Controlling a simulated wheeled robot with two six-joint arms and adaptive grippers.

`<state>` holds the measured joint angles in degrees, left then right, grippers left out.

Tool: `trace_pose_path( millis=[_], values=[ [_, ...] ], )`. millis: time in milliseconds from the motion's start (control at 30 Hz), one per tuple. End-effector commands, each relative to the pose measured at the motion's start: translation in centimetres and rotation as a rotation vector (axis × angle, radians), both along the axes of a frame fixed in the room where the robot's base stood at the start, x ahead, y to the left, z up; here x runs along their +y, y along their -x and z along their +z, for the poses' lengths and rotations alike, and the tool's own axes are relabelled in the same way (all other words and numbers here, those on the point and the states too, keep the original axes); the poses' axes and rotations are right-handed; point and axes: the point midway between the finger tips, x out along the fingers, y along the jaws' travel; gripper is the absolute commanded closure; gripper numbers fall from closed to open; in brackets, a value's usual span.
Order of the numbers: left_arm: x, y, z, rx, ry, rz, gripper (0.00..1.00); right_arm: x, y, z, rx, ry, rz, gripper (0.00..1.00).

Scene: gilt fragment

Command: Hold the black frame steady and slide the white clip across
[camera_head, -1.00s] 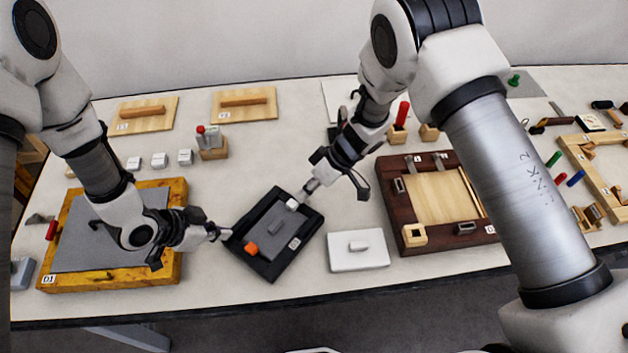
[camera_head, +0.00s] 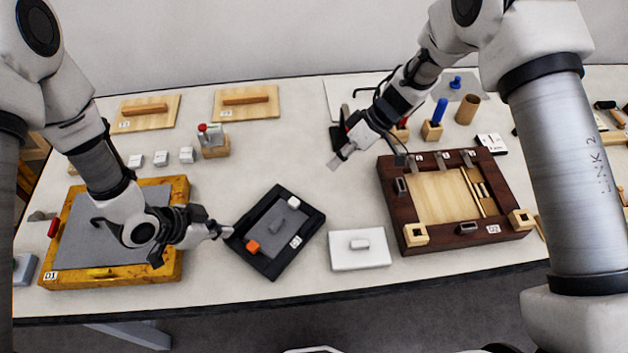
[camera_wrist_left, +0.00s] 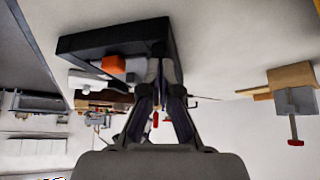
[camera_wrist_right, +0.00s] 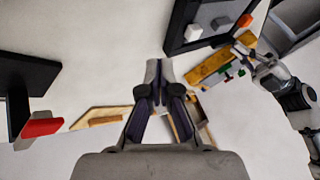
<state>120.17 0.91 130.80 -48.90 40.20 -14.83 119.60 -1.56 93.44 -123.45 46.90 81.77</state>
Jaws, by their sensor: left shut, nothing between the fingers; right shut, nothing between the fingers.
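The black frame (camera_head: 288,254) lies tilted as a diamond on the table, with a grey panel (camera_head: 270,232) inside. The white clip (camera_head: 293,202) sits near its upper right side and an orange clip (camera_head: 252,247) near its lower left. My left gripper (camera_head: 227,232) is shut and empty, its tips at the frame's left corner; touching seems likely. The left wrist view shows the tips against the frame's edge (camera_wrist_left: 100,40). My right gripper (camera_head: 337,163) is shut and empty, above the table to the upper right of the frame and apart from it. The right wrist view shows the white clip (camera_wrist_right: 193,32).
A white board with a handle (camera_head: 359,262) lies right of the frame. A dark wooden tray (camera_head: 395,215) stands further right, and a yellow wooden board (camera_head: 110,284) lies left, under my left arm. Small white blocks (camera_head: 161,158) lie behind.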

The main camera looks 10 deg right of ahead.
Motion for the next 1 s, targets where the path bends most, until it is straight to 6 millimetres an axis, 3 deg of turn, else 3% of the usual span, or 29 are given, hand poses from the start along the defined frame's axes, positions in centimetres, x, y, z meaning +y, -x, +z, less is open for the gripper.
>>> trace_pose_path(
  millis=[333,600,1000],
  values=[
    [0.0,0.2,-0.2,0.005,-0.002,-0.001,1.00,4.6,0.6,-6.2,0.002,0.001,0.001,1.00],
    [0.0,0.1,-0.2,0.005,-0.002,-0.001,1.00,7.2,3.2,-6.2,0.000,0.000,0.000,1.00],
    [0.0,0.2,-0.2,0.005,-0.002,-0.001,1.00,7.6,3.7,-6.2,0.000,0.000,0.000,1.00]
  ],
)
